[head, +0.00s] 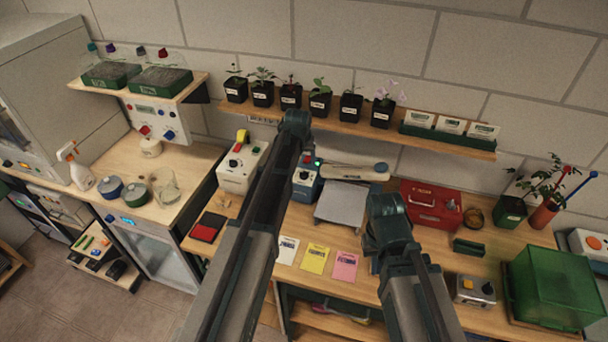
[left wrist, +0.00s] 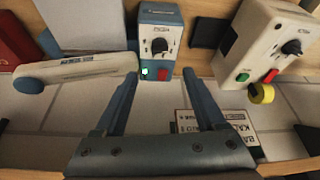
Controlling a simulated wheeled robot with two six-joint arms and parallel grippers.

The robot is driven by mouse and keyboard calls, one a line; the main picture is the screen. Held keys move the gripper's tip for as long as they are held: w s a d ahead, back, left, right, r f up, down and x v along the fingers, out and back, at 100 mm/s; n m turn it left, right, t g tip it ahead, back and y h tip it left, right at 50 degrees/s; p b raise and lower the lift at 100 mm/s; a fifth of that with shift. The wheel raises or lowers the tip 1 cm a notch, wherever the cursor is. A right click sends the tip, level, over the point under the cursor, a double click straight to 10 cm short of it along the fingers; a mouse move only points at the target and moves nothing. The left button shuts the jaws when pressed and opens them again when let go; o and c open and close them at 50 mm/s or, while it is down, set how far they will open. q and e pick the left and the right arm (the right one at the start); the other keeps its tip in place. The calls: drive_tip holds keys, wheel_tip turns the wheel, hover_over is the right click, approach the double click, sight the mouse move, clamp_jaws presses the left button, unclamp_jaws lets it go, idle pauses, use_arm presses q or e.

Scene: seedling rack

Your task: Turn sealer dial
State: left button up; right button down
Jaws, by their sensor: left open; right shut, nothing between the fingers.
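The sealer is a blue and white box (head: 307,176) on the bench, with a long pale sealing arm (head: 352,173) to its right. In the left wrist view the box (left wrist: 161,20) shows a black dial (left wrist: 160,46), a green light (left wrist: 145,72) and a red button (left wrist: 162,73). My left gripper (left wrist: 160,78) is open and empty. In that view its fingertips lie either side of the box's lit end, apart from the dial. In the head view my left arm hides its fingers. My right arm reaches over the bench; its fingers are not visible.
A white box (head: 242,165) with its own dial stands left of the sealer; it also shows in the left wrist view (left wrist: 265,45). A grey plate (head: 341,203) lies in front of the sealing arm. A red box (head: 431,205) stands right. A shelf (head: 350,127) with potted seedlings hangs above.

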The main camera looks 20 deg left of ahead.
sight(304, 172)
use_arm(q)
drive_tip(key=b+x, duration=0.9)
drive_tip(key=x, duration=0.1)
drive_tip(key=shift+w+f, duration=0.2)
drive_tip(key=shift+f, duration=0.15)
drive_tip(key=shift+r, duration=0.1)
drive_tip(key=shift+c, duration=0.3)
clamp_jaws()
